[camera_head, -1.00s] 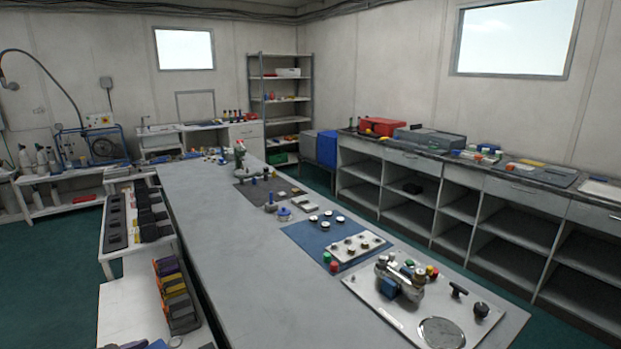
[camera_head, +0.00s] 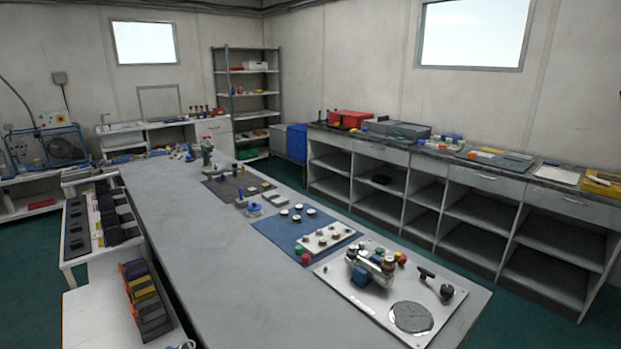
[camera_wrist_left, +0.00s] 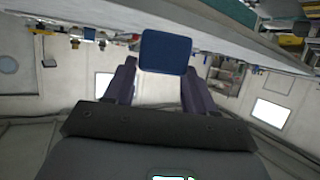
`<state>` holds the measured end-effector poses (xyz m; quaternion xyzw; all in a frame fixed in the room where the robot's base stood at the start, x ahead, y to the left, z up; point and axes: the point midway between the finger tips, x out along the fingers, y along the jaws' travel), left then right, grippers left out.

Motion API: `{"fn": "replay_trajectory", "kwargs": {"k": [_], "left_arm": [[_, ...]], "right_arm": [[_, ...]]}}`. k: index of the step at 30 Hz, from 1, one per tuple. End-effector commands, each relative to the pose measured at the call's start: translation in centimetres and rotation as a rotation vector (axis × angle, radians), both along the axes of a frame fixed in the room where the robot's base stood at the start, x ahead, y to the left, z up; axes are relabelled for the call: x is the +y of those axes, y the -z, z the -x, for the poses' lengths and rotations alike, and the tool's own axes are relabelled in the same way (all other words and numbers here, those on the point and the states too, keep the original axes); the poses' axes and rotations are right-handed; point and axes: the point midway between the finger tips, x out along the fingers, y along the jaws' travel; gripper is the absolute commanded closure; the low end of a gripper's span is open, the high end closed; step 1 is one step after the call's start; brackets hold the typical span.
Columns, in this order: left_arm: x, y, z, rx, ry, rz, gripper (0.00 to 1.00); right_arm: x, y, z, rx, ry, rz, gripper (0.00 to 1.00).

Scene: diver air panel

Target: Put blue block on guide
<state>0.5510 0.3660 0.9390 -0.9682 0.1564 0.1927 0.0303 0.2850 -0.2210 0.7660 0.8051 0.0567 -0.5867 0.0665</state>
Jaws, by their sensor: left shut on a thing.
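In the left wrist view my left gripper (camera_wrist_left: 163,66) is shut on a blue block (camera_wrist_left: 166,50). The block is a dark blue, rounded square held between the two purple-grey fingers. Neither gripper shows in the head view. There, a white panel plate (camera_head: 345,292) lies at the near right of the long grey bench, with a metal valve assembly (camera_head: 378,265) on it. Another blue block-like part (camera_head: 361,277) sits at the front of that assembly. I cannot tell which part is the guide.
A blue mat (camera_head: 275,238) with round gauges and a white fitting plate (camera_head: 326,238) lies behind the panel. A black T-handle (camera_head: 426,273) and a grey disc (camera_head: 411,317) are on the panel. The bench's left side (camera_head: 190,240) is clear.

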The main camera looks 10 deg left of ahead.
Motion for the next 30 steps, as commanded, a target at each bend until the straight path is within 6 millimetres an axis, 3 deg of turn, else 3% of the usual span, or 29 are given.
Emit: {"fn": "replay_trajectory", "kwargs": {"k": [1, 6, 14, 18, 24, 30], "left_arm": [[-0.6, -1.0, 0.4, -0.013, -0.007, 0.0, 1.0], [-2.3, -2.4, 1.9, -0.013, -0.036, 0.002, 1.0], [-6.1, -0.9, 1.6, -0.011, -0.031, 0.01, 1.0], [-9.1, -0.3, 1.6, -0.012, -0.026, 0.012, 1.0], [-12.8, 0.0, 1.6, -0.01, -0.023, 0.008, 1.0], [-15.4, -0.2, 1.7, -0.01, -0.02, 0.007, 1.0]], "right_arm": [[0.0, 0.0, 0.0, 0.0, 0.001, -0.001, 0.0], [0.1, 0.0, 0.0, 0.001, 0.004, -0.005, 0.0], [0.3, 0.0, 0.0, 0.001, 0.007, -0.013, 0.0], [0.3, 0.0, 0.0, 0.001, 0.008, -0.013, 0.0], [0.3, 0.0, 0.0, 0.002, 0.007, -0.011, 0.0], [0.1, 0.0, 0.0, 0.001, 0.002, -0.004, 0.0]]}}
